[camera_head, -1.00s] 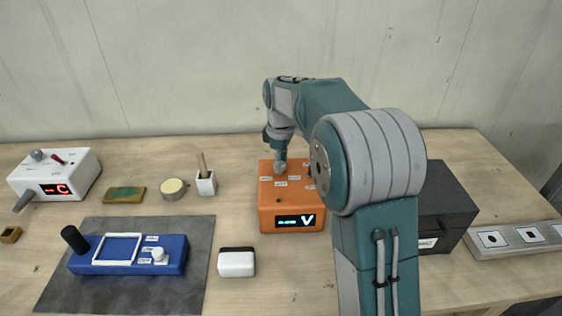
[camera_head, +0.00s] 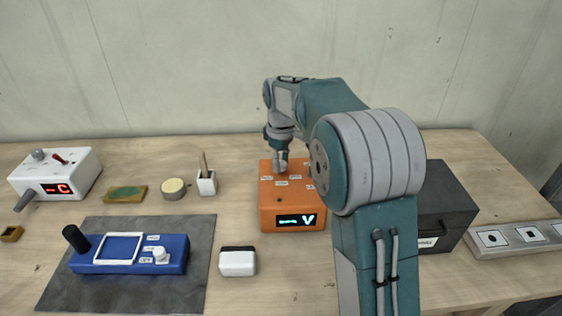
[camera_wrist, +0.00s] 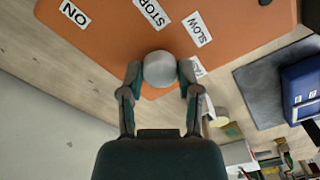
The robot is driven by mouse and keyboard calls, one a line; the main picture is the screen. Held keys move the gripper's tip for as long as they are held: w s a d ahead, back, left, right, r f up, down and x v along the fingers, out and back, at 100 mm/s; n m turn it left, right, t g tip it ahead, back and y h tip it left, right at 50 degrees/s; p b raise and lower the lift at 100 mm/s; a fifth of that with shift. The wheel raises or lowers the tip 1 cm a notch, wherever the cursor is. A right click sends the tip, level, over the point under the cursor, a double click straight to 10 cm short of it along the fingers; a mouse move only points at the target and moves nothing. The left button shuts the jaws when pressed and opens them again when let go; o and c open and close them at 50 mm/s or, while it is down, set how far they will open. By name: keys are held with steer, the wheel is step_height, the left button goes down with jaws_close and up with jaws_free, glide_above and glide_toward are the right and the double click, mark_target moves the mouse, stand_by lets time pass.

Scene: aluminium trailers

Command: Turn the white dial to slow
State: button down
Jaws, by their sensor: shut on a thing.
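The orange box (camera_head: 290,205) stands on the table with a lit display on its front. In the wrist view my gripper (camera_wrist: 160,75) has its two fingers on either side of a round, pale grey-white dial (camera_wrist: 160,69) on the box top, shut on it. A "SLOW" label (camera_wrist: 197,29) lies up and right of the dial, and a "STOP" label (camera_wrist: 152,12) lies above it. Another label (camera_wrist: 197,68) is partly hidden by a finger. No pointer mark shows on the dial. In the head view my gripper (camera_head: 279,165) points down at the box's rear.
A blue device (camera_head: 130,266) on a grey mat is left, a white block (camera_head: 237,262) in front, a brush cup (camera_head: 207,184) left. A black box (camera_head: 452,195) stands right, partly behind my arm.

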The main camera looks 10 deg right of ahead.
steer(key=m, duration=0.4)
steer(key=shift+f+m, duration=0.1)
steer(key=shift+m, duration=0.2)
steer(key=m, duration=0.4)
steer(key=shift+m, duration=0.3)
steer(key=shift+c, duration=1.5)
jaws_free()
steer(key=shift+w, duration=0.1)
